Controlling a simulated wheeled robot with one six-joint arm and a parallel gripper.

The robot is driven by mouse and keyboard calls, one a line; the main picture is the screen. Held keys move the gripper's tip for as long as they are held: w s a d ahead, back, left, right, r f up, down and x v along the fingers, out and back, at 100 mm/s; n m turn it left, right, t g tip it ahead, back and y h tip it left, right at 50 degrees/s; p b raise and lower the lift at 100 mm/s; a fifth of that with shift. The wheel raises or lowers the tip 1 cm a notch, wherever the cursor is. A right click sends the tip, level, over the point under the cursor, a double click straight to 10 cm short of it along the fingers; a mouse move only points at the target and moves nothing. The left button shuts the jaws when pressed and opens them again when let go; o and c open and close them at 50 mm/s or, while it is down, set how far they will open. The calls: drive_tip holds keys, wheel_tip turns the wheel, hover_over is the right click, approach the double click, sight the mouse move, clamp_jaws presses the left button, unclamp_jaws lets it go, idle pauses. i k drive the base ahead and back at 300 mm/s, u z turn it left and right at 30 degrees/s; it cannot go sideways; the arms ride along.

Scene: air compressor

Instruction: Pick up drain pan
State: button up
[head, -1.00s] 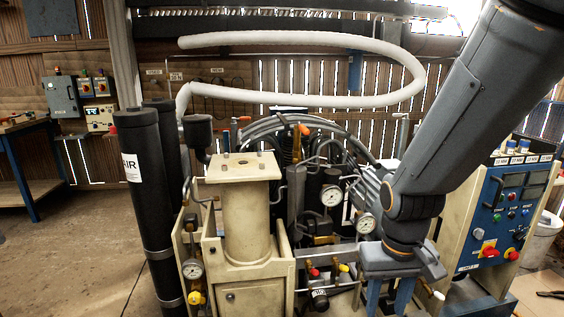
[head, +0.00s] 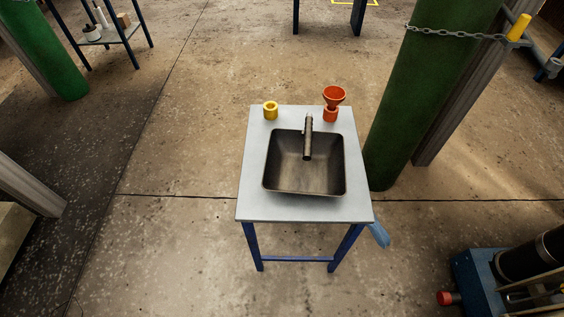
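The drain pan (head: 283,178) is a dark, square, shallow pan with sloping walls. It sits on a small grey-topped table (head: 252,207) with blue legs, near the middle of the head view. A dark cylindrical object (head: 308,140) crosses the pan's back rim, with its lower end over the pan; I cannot tell whether it rests on the rim. My gripper is not in view.
A yellow ring-shaped item (head: 270,110) and an orange funnel (head: 334,95) stand at the table's back. A blue item (head: 379,235) shows beside its right leg. A large green cylinder (head: 425,100) stands close right. Floor in front and left is clear.

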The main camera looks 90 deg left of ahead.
sight(306, 157)
drive_tip(key=u, duration=3.2)
drive_tip(key=k, duration=0.7)
drive_tip(key=u, duration=0.25)
drive_tip(key=i, duration=0.2)
drive_tip(key=u, duration=0.05)
